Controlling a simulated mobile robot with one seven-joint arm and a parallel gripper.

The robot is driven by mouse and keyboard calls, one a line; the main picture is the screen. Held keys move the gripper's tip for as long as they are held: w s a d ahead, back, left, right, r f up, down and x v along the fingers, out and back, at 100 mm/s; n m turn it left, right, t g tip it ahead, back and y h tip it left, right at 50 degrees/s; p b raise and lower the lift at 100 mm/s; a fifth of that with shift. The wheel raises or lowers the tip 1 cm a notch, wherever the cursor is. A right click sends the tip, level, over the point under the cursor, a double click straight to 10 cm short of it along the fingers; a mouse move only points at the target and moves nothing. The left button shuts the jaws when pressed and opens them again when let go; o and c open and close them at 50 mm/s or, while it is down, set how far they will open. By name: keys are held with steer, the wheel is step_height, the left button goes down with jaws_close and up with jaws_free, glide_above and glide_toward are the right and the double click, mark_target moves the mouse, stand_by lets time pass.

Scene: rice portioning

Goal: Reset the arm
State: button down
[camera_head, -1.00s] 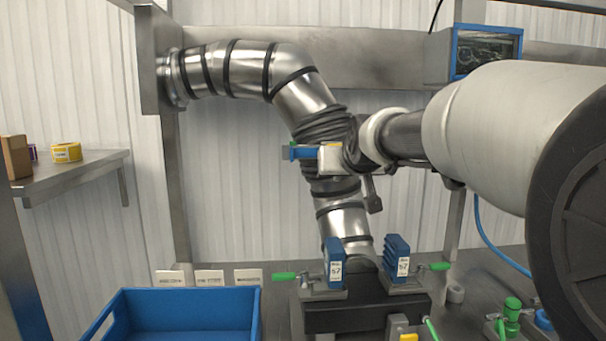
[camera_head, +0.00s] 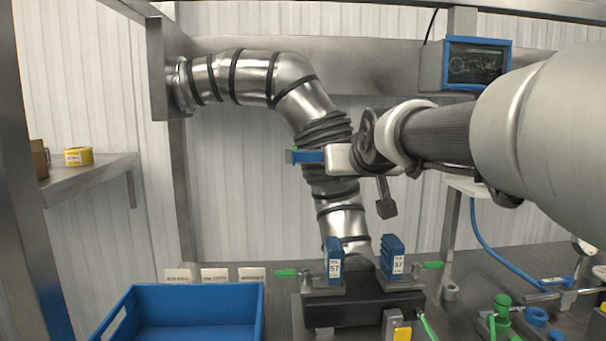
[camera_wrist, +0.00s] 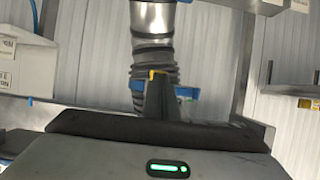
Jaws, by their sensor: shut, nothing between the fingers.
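My gripper (camera_wrist: 158,75) shows in the wrist view as two dark fingers pressed together with a yellow tip. It is shut and empty. A blue handle piece (camera_wrist: 192,93) lies behind the fingers, against the ribbed sleeve of the steel pipe (camera_wrist: 152,22); I cannot tell whether they touch. In the head view my arm reaches in from the right, its wrist close in front of the pipe (camera_head: 292,75). The blue piece (camera_head: 307,156) sticks out to the left of the wrist there. The fingers are hard to make out in that view.
A blue bin (camera_head: 195,302) stands at the lower left. Two blue label blocks (camera_head: 334,259) (camera_head: 392,255) stand below the pipe outlet. A screen (camera_head: 477,63) hangs at the upper right. Green fittings (camera_head: 502,306) sit at the lower right.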

steer(key=s+f+g, duration=0.4)
steer(key=s+f, duration=0.7)
steer(key=s, duration=0.5)
steer(key=s+f+g, duration=0.4)
steer(key=s+f, duration=0.6)
steer(key=s, duration=0.6)
step_height(320, 180, up, 23)
steer(key=w+p, duration=0.1)
steer(key=p, duration=2.2)
steer(key=shift+a+r, duration=0.2)
steer(key=shift+a, duration=0.05)
